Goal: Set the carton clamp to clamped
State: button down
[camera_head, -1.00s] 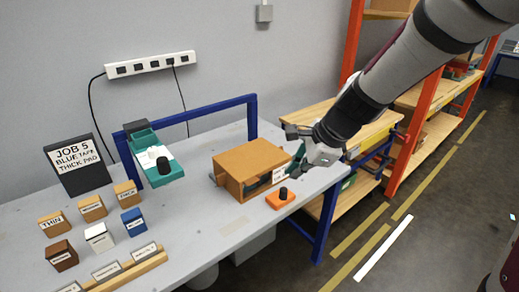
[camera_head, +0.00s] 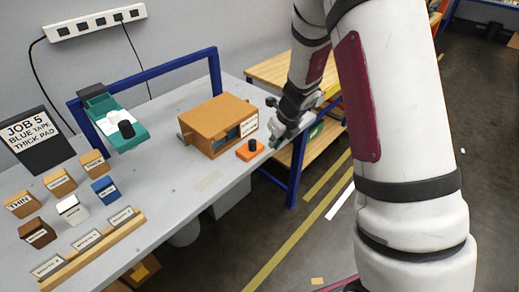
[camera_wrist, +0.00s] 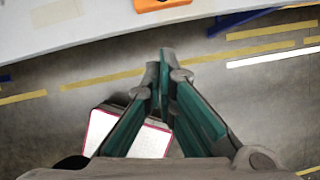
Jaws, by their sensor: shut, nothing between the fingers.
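An orange block with a black knob (camera_head: 250,150) sits on the grey bench near its front edge, before an orange-brown box (camera_head: 215,122) with an open front and a white label. I take this block for the carton clamp, but no readable label confirms it. The block's orange edge also shows at the top of the wrist view (camera_wrist: 160,4). My gripper (camera_head: 275,143) is just right of the block, apart from it, by the bench edge. In the wrist view, the teal fingers (camera_wrist: 160,62) are together and empty, over the floor beyond the bench edge.
A teal device with a black knob (camera_head: 112,122) stands further left. Small labelled boxes (camera_head: 72,209) and a wooden label rail (camera_head: 90,250) lie front left. A blue frame (camera_head: 175,66) rises behind. The bench between rail and block is mostly clear.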

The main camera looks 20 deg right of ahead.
jog(key=shift+f, duration=0.1)
send_near(259, 149)
jog(key=shift+s+a+f+b, duration=0.15)
jog(key=shift+a+f, duration=0.25)
jog(key=shift+f, duration=0.45)
jog(key=shift+s+a+f+b, duration=0.1)
jog(key=shift+a+f, duration=0.25)
jog(key=shift+f, duration=0.5)
jog(key=shift+s+a+f+b, duration=0.15)
jog(key=shift+a+f, duration=0.25)
jog(key=shift+f, duration=0.45)
